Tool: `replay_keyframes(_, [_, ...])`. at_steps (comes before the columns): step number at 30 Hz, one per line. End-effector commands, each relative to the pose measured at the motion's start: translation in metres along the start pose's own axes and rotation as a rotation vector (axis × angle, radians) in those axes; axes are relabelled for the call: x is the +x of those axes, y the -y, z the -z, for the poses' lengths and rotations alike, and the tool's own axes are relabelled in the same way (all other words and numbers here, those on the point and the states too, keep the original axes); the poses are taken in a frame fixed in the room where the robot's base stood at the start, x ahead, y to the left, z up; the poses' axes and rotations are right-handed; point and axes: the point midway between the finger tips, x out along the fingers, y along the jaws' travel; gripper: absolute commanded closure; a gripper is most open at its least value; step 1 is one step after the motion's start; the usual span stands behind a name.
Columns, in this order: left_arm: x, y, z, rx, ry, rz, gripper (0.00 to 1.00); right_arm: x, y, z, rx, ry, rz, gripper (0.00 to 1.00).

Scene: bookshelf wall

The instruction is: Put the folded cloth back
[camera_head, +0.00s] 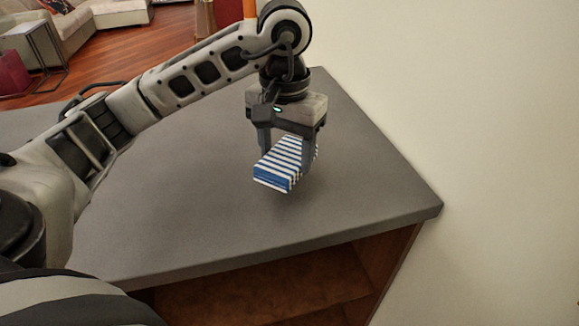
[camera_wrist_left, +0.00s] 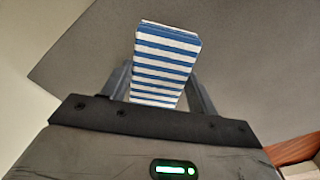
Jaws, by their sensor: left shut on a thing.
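The folded cloth (camera_head: 284,164) has blue and white stripes and is a small oblong block. My left gripper (camera_head: 288,160) is shut on it, with one finger on each side, over the grey counter top (camera_head: 185,205). I cannot tell for certain whether the cloth's underside touches the counter. In the left wrist view the striped cloth (camera_wrist_left: 165,62) sticks out beyond the fingers, with the grey surface behind it. My right gripper is not in view.
The counter top is otherwise bare, with free room left and in front of the cloth. A plain wall (camera_head: 480,120) borders it on the right. Open wooden shelving (camera_head: 290,290) lies under the front edge. A sofa (camera_head: 70,25) stands far back left.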

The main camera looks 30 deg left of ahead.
Motion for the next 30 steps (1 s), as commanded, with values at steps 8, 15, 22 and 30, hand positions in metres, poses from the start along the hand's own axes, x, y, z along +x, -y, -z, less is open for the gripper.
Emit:
replay_keyframes(8, [0.021,0.003,0.018,-0.001,0.001,0.000,0.62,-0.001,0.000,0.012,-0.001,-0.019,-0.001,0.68])
replay_keyframes(15, [0.049,0.003,0.016,0.001,-0.001,-0.002,0.62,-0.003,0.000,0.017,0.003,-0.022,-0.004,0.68])
replay_keyframes(22, [0.050,0.003,0.017,0.001,-0.003,-0.001,0.62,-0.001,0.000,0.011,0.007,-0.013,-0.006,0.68])
replay_keyframes(30, [0.053,0.003,0.016,0.001,-0.002,-0.001,0.19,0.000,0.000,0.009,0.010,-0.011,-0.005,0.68])
